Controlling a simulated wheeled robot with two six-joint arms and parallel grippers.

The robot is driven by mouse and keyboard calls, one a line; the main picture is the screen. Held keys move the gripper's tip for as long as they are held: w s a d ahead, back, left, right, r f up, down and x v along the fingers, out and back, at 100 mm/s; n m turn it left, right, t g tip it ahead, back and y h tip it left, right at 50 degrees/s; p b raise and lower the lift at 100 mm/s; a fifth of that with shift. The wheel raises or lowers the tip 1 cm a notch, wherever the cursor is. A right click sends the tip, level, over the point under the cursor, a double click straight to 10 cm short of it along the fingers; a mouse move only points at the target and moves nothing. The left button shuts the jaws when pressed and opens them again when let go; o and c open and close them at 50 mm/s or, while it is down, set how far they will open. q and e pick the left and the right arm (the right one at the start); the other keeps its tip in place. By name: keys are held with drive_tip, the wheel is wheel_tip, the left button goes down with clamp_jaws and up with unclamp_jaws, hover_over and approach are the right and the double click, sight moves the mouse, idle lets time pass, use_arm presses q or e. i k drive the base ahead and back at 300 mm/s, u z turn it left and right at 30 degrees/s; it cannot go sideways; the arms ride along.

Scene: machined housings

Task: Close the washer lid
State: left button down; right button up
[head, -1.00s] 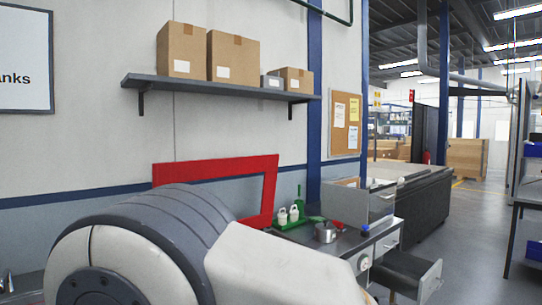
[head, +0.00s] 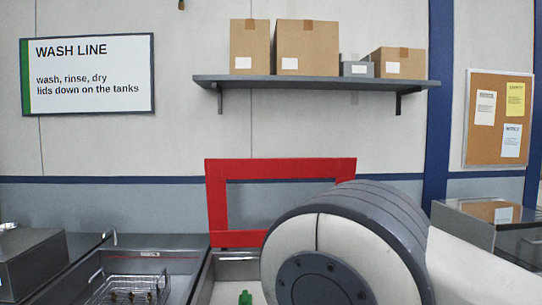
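The washer lid (head: 216,200) appears as a red rectangular frame with an open middle, through which the wall shows. It stands raised, close to upright, at the back edge of a steel washer tank (head: 203,278). The tank's opening shows below it, with a small green thing (head: 245,297) inside at the bottom edge of the picture. A large white and grey link of my own arm covers the lid's lower right part and the tank's right side. Neither of my grippers is in view.
To the left, another sink (head: 182,262) holds a wire basket (head: 125,288) with several brass-coloured parts. A grey box-shaped unit (head: 35,262) stands at far left. A shelf (head: 310,83) with boxes hangs above. A metal bin (head: 470,228) stands at right.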

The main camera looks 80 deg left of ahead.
sight(217, 171)
drive_tip(key=u, duration=0.6)
drive_tip(key=i, duration=0.9)
drive_tip(key=u, duration=0.9)
